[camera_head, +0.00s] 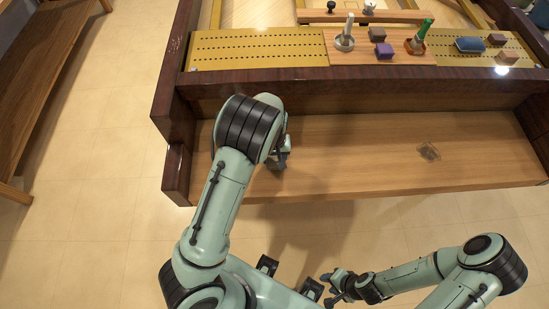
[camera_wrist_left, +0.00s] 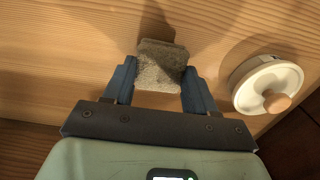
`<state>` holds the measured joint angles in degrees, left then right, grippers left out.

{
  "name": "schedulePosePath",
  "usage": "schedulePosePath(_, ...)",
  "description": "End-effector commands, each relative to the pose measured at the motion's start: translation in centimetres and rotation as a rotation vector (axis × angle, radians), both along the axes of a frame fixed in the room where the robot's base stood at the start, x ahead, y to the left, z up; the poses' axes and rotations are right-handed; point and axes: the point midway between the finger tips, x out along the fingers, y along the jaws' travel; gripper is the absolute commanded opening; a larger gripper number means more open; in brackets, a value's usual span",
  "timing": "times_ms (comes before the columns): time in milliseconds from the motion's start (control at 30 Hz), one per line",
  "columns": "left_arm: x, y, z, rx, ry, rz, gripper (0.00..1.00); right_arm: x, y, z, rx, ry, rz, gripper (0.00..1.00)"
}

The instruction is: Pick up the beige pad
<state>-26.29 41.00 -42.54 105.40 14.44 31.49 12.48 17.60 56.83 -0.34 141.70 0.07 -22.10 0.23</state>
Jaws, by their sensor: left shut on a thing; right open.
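The beige pad (camera_wrist_left: 160,66) is a small, fuzzy, grey-beige block in the left wrist view. It sits between the two fingers of my left gripper (camera_wrist_left: 158,88), which is shut on it over the wooden shelf. Whether the pad touches the wood is hard to tell. In the head view my left gripper (camera_head: 280,160) is over the left part of the shelf, partly under my own arm, and I cannot make out the pad there. My right gripper (camera_head: 332,288) is open and empty at the bottom of the head view, away from the shelf.
A round white lidded pot (camera_wrist_left: 268,84) with a wooden knob stands right of the pad.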

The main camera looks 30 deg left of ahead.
Motion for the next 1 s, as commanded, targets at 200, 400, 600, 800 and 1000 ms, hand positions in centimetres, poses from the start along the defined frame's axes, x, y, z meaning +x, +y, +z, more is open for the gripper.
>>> schedulePosePath(200,0.2,-0.1,5.1,-0.003,-0.008,0.000,0.27,0.7,0.0,1.2,0.001,-0.008,0.000,0.43)
schedulePosePath(400,0.3,-0.1,11.2,-0.003,-0.010,-0.001,0.27,1.7,0.0,2.6,0.000,-0.019,0.000,0.43)
schedulePosePath(600,0.2,-0.1,15.8,-0.003,-0.008,0.000,0.27,2.5,0.0,3.5,0.000,-0.028,0.000,0.43)
schedulePosePath(800,0.1,0.0,18.0,-0.001,-0.003,0.001,0.27,2.8,0.0,4.0,0.000,-0.032,0.000,0.43)
schedulePosePath(1000,0.0,0.0,18.5,0.000,-0.001,0.002,0.27,2.9,0.0,4.0,0.000,-0.032,0.000,0.43)
